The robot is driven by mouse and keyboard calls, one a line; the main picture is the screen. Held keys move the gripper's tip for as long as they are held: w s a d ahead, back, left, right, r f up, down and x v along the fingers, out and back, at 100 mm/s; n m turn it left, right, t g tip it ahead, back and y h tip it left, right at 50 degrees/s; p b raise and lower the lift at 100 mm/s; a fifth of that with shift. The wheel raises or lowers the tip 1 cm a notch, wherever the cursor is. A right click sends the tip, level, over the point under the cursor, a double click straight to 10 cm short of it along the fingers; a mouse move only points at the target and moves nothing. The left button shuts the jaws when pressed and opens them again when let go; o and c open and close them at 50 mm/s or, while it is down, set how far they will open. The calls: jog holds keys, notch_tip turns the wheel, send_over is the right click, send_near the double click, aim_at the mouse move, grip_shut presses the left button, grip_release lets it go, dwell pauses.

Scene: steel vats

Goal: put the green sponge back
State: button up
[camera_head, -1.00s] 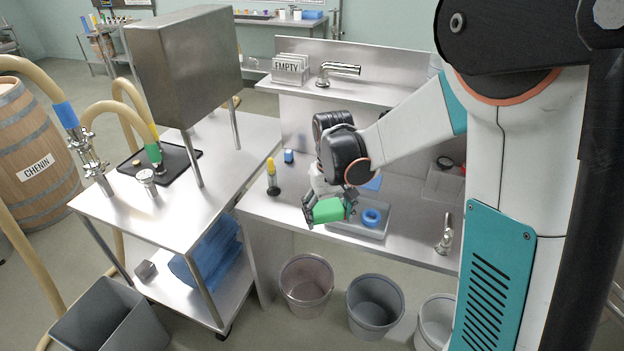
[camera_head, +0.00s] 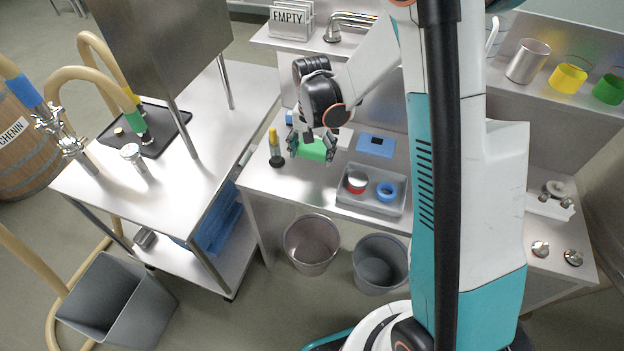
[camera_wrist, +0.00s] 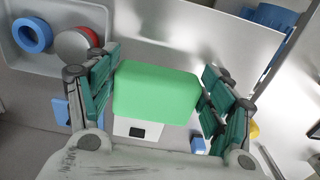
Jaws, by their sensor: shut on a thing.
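The green sponge (camera_head: 314,150) is a bright green block held between the fingers of my gripper (camera_head: 312,152). In the wrist view the sponge (camera_wrist: 156,92) fills the middle, with a green-padded finger on either side of it. My gripper (camera_wrist: 158,95) is shut on it. The sponge is over the steel bench (camera_head: 290,190), just behind and left of a grey tray (camera_head: 346,198). I cannot tell how high it is above the bench. A white block with a dark patch (camera_wrist: 137,129) shows partly behind the sponge in the wrist view.
The tray holds a blue ring (camera_head: 387,191) and a red-and-grey round thing (camera_head: 356,181). A blue block with a dark patch (camera_head: 376,144) lies behind the tray. A yellow-topped bottle (camera_head: 275,147) stands left of my gripper. Bins (camera_head: 311,243) stand on the floor in front.

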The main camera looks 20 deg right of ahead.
aim_at(312, 184)
notch_tip(312, 184, down, 12)
jog(key=b, duration=0.2)
jog(key=shift+r+b, duration=0.2)
jog(key=shift+b, duration=0.1)
jog(key=shift+f, duration=0.15)
jog(key=o, duration=1.1)
